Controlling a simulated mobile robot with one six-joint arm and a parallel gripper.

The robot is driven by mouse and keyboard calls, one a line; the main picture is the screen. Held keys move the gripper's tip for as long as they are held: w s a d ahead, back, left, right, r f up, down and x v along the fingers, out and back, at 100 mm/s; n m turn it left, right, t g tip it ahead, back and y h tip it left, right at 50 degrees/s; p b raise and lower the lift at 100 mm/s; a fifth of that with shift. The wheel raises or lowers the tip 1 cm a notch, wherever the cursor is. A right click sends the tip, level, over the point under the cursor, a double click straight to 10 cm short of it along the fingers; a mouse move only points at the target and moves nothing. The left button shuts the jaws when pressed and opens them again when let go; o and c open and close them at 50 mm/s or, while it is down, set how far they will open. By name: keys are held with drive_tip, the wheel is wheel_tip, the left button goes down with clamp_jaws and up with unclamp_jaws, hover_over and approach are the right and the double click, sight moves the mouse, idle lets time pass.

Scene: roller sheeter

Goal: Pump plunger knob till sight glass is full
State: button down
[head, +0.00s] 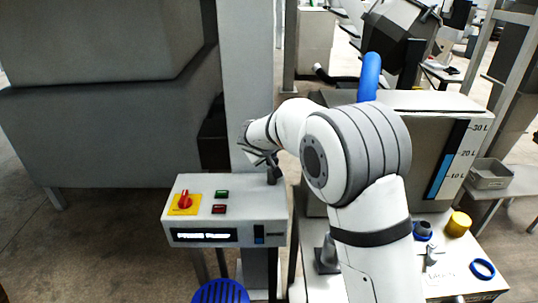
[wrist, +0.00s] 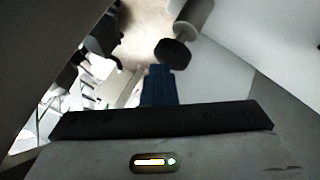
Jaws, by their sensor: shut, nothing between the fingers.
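A small dark plunger knob (head: 274,176) stands on the top right of the grey control box. My gripper (head: 264,157) is shut and empty just above and beside it; contact cannot be told. In the wrist view the shut fingers (wrist: 160,72) point toward a dark round end on a grey cylinder (wrist: 173,52), which may be the knob. A tall gauge (head: 447,160) marked 10, 20 and 30 L on the tank shows blue up to roughly 20 L.
The control box (head: 225,215) carries a red rotary switch (head: 184,201), green and red buttons and a lit display. A grey column rises behind it. A bench (head: 480,284) at right holds a yellow cap and blue ring. A blue round seat (head: 221,292) is below.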

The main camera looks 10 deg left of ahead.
drive_tip(key=shift+f+b, duration=0.65)
drive_tip(key=shift+b, duration=0.05)
idle(0.5)
drive_tip(key=shift+r, duration=0.1)
drive_tip(key=shift+r+p, duration=1.25)
drive_tip(key=shift+r, duration=1)
drive_tip(key=shift+r, duration=0.1)
wheel_tip(320, 180, up, 5)
drive_tip(key=p, duration=0.2)
drive_tip(key=shift+p, duration=0.35)
